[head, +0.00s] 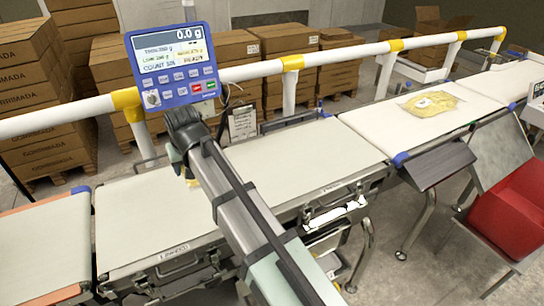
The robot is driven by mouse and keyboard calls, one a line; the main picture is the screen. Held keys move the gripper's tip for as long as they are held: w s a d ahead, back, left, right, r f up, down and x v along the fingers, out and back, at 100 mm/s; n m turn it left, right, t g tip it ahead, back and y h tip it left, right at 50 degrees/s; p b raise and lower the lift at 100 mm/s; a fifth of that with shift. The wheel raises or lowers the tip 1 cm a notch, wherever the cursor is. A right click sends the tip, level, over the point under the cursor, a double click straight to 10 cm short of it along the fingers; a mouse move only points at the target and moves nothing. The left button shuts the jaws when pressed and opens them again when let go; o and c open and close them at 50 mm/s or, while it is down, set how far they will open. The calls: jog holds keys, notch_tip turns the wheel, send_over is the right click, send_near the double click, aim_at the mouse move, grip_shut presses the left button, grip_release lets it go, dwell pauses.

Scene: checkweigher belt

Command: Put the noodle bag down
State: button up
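A clear bag with yellow contents (430,102), which looks like the noodle bag, lies flat on the white belt (370,128) at the right. Nothing is seen touching it. My arm reaches from the bottom edge up to the left across the middle belt, well away from this bag.
The middle belt (140,210) is bare where it shows. A blue weigher display (173,65) reads 0.0 g. A white rail (240,72) with yellow joints runs behind the belts. A red bin (508,212) stands at right. Stacked cartons (35,95) stand behind.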

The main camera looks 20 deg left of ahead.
jog(key=w+d+m+t+h, duration=0.1)
jog(key=w+d+m, duration=0.3)
jog(key=w+d, duration=1.65)
jog(key=n+y, duration=0.1)
jog(key=n, duration=0.3)
send_near(276, 165)
jog(key=shift+g, duration=0.4)
jog(key=shift+w+x, duration=0.2)
jog(key=shift+x, duration=1.3)
jog(key=shift+w+x, duration=0.15)
jog(key=shift+x, duration=1.35)
jog(key=shift+a, duration=0.1)
jog(key=o, duration=1.2)
jog(key=v, duration=1.2)
jog(key=shift+r, duration=0.15)
